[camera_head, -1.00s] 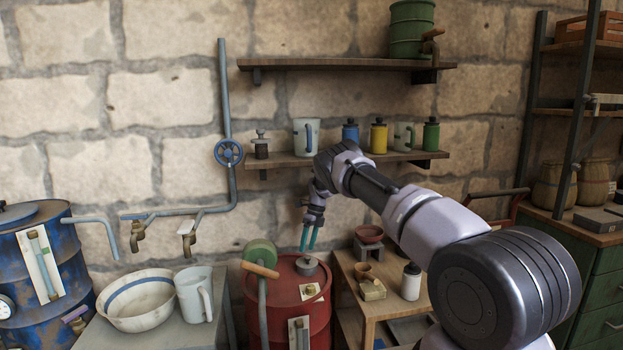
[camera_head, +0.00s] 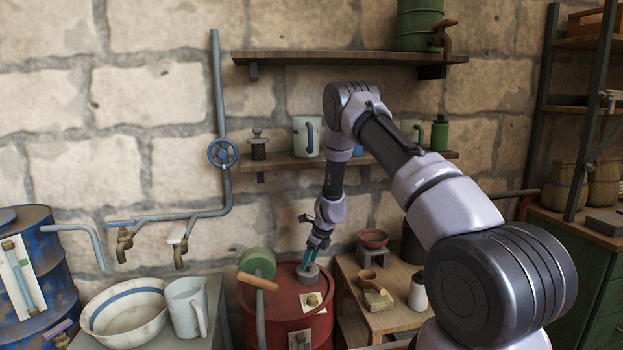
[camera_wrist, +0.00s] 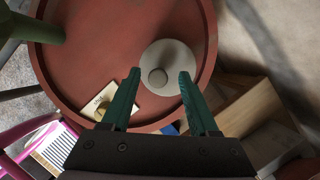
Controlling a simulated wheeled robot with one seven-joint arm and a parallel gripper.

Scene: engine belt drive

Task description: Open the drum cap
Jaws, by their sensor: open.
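The red drum (camera_head: 285,312) stands on the floor in the middle of the head view. Its grey round cap (camera_head: 309,279) with a small knob sits on the drum's top, right of centre. In the wrist view the cap (camera_wrist: 170,66) lies flat on the red drum top (camera_wrist: 100,58), its knob near the middle. My gripper (camera_head: 312,258) points down over the cap. In the wrist view my gripper (camera_wrist: 158,75) is open, its green fingers apart on either side of the knob. I cannot tell how far above the cap the fingertips are.
A green roller (camera_head: 257,262) with a wooden crank handle (camera_head: 258,282) stands at the drum's left. A jug (camera_head: 186,305) stands further left.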

